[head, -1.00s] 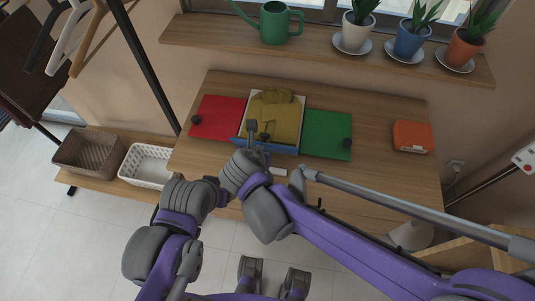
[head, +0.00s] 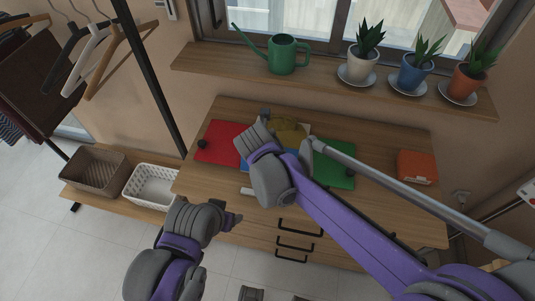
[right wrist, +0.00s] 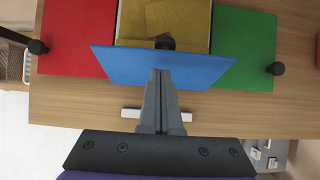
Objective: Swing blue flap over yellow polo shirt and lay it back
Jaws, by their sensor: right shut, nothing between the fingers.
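The yellow polo shirt (head: 288,125) lies folded in the middle of the folding board, partly hidden by my right arm in the head view. It also shows in the right wrist view (right wrist: 135,22). The blue flap (right wrist: 130,66) is at the front of the board, tilted up, its upper edge overlapping the shirt's near end in that view. A little blue (head: 247,160) shows beside my arm in the head view. My right gripper (right wrist: 160,76) is shut and empty, its tips against or just before the blue flap's near face. My left gripper (head: 235,219) is low in front of the table.
The red flap (head: 222,142) lies flat on the left and the green flap (head: 335,168) flat on the right, each with a black knob. An orange item (head: 416,167) lies farther right on the table. Brown (head: 92,170) and white (head: 152,185) baskets stand at left.

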